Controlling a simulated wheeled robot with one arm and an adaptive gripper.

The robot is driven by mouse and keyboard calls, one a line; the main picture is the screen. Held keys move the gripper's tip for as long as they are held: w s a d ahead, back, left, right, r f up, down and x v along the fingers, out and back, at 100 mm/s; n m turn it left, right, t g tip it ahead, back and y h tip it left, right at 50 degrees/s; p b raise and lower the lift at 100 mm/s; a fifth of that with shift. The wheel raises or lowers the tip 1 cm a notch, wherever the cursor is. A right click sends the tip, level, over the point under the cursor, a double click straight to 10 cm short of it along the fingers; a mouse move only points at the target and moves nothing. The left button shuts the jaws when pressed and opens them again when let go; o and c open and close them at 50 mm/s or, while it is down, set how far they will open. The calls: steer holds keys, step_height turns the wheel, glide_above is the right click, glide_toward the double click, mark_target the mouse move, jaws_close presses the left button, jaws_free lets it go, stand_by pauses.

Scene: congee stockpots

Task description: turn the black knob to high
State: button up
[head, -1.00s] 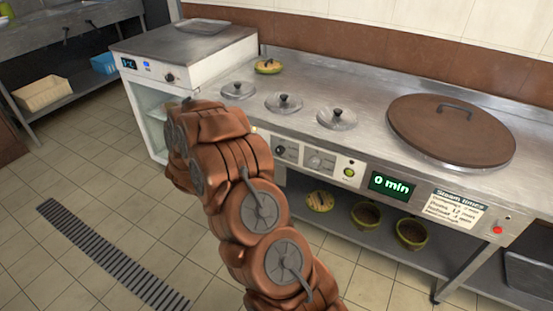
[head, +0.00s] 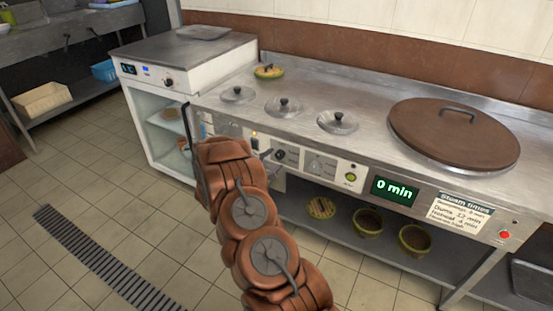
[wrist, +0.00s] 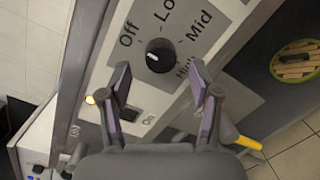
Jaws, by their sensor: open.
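The black knob (wrist: 160,54) sits on a grey dial plate on the front panel in the wrist view. Its white mark is at the left side, on the side of the Off label. Off, Low and Mid labels ring it; the label by the right fingertip is partly hidden. My gripper (wrist: 160,80) is open, its two fingers to either side just below the knob in the picture, and nothing is between them. I cannot tell whether they touch the panel. In the head view the knob (head: 281,156) is beside the end of my arm.
A rocker switch (wrist: 130,113) and a lit amber lamp (wrist: 91,100) are close to the fingers. In the head view, a second dial (head: 319,165), a green button (head: 351,177) and a "0 min" display (head: 394,190) are to the right. Pots (head: 368,220) stand on the shelf below.

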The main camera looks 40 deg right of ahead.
steer(key=shift+w+d, duration=0.2)
steer(key=shift+d, duration=1.05)
steer(key=c, duration=1.1)
steer(key=shift+c, duration=0.2)
